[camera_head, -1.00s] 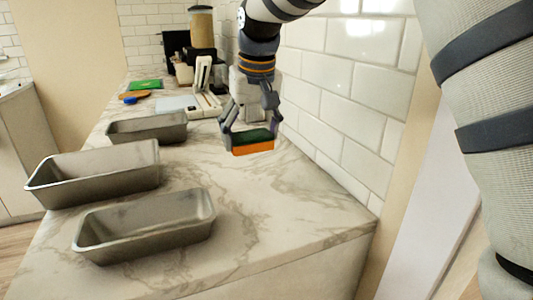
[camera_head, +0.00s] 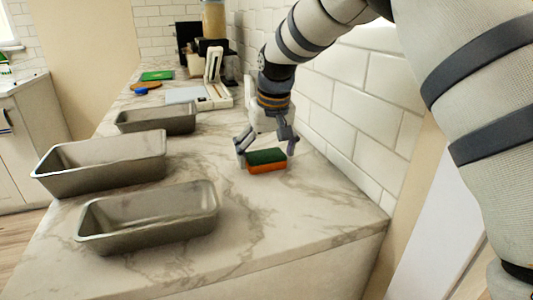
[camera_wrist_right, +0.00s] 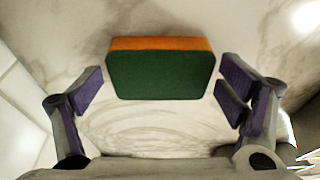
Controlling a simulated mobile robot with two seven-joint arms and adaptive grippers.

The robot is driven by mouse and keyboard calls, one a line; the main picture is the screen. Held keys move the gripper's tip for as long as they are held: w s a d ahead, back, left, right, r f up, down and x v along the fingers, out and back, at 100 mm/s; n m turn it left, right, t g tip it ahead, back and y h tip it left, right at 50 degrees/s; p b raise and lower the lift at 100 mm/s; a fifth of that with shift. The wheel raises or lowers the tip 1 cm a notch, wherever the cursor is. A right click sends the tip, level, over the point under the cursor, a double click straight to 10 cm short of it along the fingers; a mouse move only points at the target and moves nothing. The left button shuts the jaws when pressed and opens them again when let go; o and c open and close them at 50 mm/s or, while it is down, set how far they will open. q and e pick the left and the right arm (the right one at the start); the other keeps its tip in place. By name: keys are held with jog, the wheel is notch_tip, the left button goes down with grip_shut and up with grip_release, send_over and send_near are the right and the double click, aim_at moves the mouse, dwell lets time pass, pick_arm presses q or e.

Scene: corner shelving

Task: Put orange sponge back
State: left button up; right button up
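The orange sponge (camera_head: 267,167) has a green top layer and an orange lower layer. It rests on the marble counter (camera_head: 240,215) near the tiled wall. In the right wrist view the sponge (camera_wrist_right: 160,72) shows its green face, with the orange edge along the top. My right gripper (camera_head: 266,148) is just above and behind the sponge, its fingers spread on either side. In the wrist view gaps show between the sponge and both purple finger pads of the gripper (camera_wrist_right: 162,92), so it is open. My left gripper is not in view.
Three empty metal loaf pans, near (camera_head: 150,232), middle (camera_head: 105,180) and far (camera_head: 155,127), stand on the counter's left side. Farther back are a white scale-like device (camera_head: 213,85), a green item (camera_head: 157,75) and a blue-and-orange item (camera_head: 145,87). The front right counter is clear.

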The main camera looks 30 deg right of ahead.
jog(key=v, duration=1.2)
jog(key=shift+r+p, duration=0.2)
jog(key=shift+p, duration=0.15)
